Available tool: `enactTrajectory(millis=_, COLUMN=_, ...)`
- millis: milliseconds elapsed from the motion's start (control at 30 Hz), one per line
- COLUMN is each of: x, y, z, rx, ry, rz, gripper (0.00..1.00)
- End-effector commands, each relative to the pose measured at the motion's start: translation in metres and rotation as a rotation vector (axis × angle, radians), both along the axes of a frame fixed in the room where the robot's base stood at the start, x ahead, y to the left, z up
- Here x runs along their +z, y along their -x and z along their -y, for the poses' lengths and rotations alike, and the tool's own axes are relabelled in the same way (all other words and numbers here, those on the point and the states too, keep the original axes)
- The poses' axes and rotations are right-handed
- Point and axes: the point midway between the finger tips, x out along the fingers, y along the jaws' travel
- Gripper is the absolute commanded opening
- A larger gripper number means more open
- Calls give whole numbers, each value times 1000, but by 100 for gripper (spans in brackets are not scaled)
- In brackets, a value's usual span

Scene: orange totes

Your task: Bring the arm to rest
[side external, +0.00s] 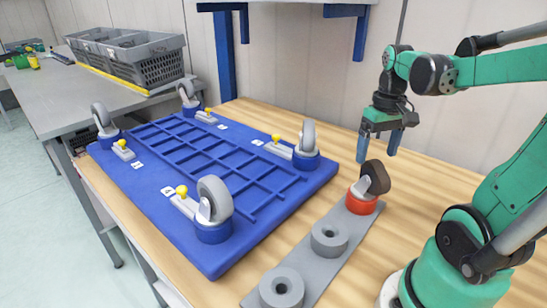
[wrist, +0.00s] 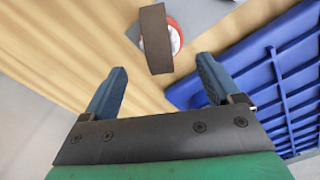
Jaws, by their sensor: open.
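My gripper (side external: 377,146) hangs at the right of the side external view, its two blue fingers pointing down and spread apart with nothing between them. In the wrist view my gripper (wrist: 160,88) is also open and empty. A caster wheel with a red base (side external: 364,193) stands on the grey strip just below my gripper, apart from the fingers. In the wrist view this wheel (wrist: 155,38) lies beyond the fingertips.
A blue board (side external: 253,208) with casters at its corners lies on the wooden table (side external: 440,185). The grey strip (side external: 305,273) also bears two grey rings, at the board's right. Grey crates (side external: 150,68) stand on a bench at the back left.

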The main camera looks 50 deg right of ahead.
Motion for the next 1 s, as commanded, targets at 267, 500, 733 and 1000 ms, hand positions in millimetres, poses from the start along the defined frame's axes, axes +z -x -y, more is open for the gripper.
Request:
enactTrajectory(millis=267, x=4, y=0, z=0, rx=0, ry=0, rz=0, gripper=84)
enactTrajectory(millis=500, x=5, y=-6, z=-9, rx=-8, ry=13, rz=4, gripper=84)
enactTrajectory(millis=733, x=4, y=-43, z=-67, rx=110, ry=107, rz=161, gripper=84)
enactTrajectory(millis=1000, x=0, y=-73, z=-157, rx=414, ry=153, rz=512, gripper=84)
